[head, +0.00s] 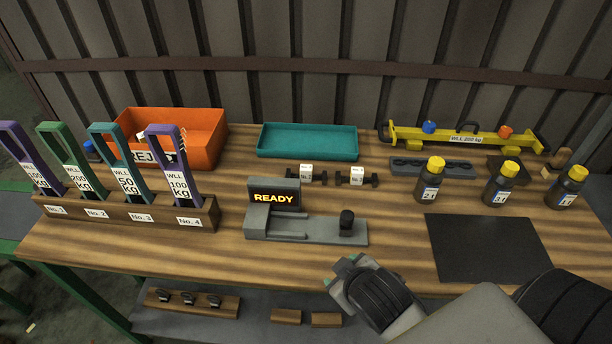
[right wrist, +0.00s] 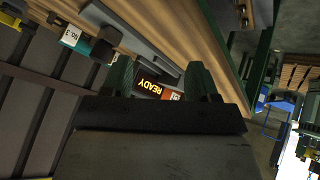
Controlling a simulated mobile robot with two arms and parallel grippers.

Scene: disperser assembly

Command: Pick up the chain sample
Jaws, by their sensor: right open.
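Two small dark bar-shaped pieces with white tags, the left one (head: 306,174) and the right one (head: 356,177), lie on the table behind the grey test device. They may be chain samples; I cannot make out links. Several dark links (head: 189,298) also sit on a wooden block on the lower shelf. My right gripper (head: 343,272) is by the table's front edge, in front of the device and apart from these pieces. In the right wrist view its green fingers (right wrist: 160,76) are spread with nothing between them. My left gripper is out of view.
The grey device (head: 290,224) has a READY display (head: 273,198). Tagged slings stand in a wooden rack (head: 130,222) at left. An orange bin (head: 206,135), teal tray (head: 307,140), yellow beam (head: 465,139) and several bottles (head: 431,180) surround it. A black mat (head: 487,248) lies bare at right.

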